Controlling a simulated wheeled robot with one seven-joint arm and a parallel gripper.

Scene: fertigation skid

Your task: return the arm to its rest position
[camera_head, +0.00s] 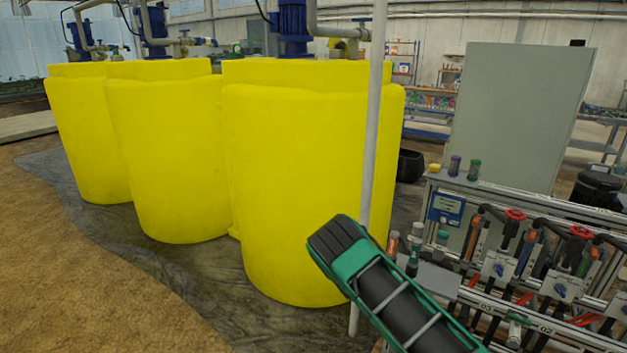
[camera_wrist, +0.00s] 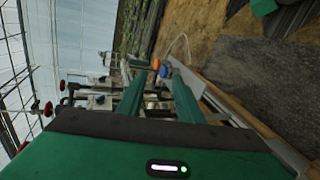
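A green and black part of my arm reaches into the lower middle of the head view, in front of the right-hand yellow tank and left of the valve panel. My gripper (camera_wrist: 155,72) shows in the wrist view with two green fingers apart and a gap between them. I see nothing held. A small orange piece (camera_wrist: 155,64) and a blue piece (camera_wrist: 163,71) show near the fingertips; I cannot tell how far beyond them they are. I cannot make out the fingers in the head view.
Several yellow tanks (camera_head: 300,190) stand at left and centre, with a thin grey upright pipe (camera_head: 375,120) before the nearest. The valve panel (camera_head: 530,260) with red handles is at right, close to my arm. A grey cabinet (camera_head: 515,115) stands behind it. Bare floor (camera_head: 60,270) is at lower left.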

